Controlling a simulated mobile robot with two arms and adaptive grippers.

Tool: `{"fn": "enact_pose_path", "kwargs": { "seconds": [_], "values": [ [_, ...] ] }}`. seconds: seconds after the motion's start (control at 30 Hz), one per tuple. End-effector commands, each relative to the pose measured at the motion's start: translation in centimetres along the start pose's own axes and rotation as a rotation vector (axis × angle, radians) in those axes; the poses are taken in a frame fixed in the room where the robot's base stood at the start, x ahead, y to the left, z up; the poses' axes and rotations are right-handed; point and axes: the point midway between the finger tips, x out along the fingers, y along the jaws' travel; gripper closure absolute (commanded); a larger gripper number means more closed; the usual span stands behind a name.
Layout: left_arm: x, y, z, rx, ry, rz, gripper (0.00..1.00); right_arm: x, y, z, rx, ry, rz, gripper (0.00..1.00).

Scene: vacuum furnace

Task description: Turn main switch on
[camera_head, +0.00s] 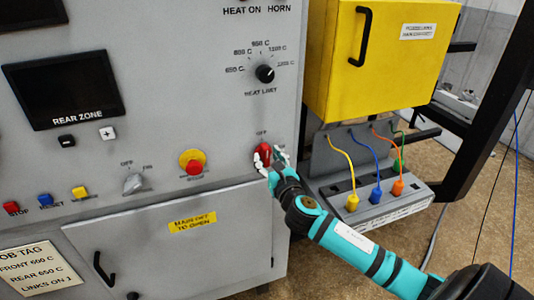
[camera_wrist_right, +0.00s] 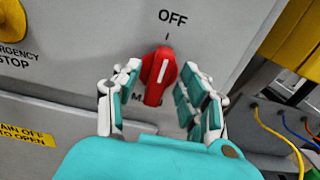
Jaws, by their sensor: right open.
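The main switch (camera_head: 263,152) is a red rotary knob at the lower right of the grey furnace panel. In the right wrist view the red knob (camera_wrist_right: 160,76) has a white line along its handle, close to upright and tilted slightly, below the "OFF" label. A label under it is partly hidden. My right gripper (camera_head: 271,157) is at the knob. In the right wrist view its fingers (camera_wrist_right: 157,103) are open, one on each side of the knob, with gaps visible. I cannot tell whether either finger touches it. My left gripper is not in view.
A red emergency stop button (camera_head: 193,166) on yellow and a grey OFF/ON selector (camera_head: 133,183) sit left of the switch. A yellow cabinet (camera_head: 380,60) and a grey box (camera_head: 375,200) with coloured cables are close on the right. A black heat limit dial (camera_head: 265,74) is above.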

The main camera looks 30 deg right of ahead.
Motion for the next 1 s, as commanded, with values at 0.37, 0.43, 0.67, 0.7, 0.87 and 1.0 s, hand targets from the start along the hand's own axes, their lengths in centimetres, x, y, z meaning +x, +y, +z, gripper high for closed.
{"fn": "enact_pose_path", "kwargs": {
  "seconds": [0.37,0.43,0.67,0.7,0.87,1.0],
  "values": [
    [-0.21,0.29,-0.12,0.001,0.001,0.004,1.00,1.12,0.06,-0.06,0.001,0.001,0.001,0.58],
    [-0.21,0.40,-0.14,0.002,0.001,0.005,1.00,1.11,0.06,-0.05,0.001,0.001,0.001,0.59],
    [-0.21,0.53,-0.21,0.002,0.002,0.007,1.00,1.09,0.05,-0.03,0.001,0.000,0.001,0.89],
    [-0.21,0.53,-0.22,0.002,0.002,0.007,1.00,1.09,0.04,-0.03,0.001,0.000,0.001,0.94],
    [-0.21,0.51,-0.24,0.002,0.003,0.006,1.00,1.09,0.04,-0.02,0.001,0.000,0.001,1.00],
    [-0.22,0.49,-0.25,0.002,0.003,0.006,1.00,1.08,0.03,-0.02,0.008,0.000,0.001,1.00]
  ]
}}
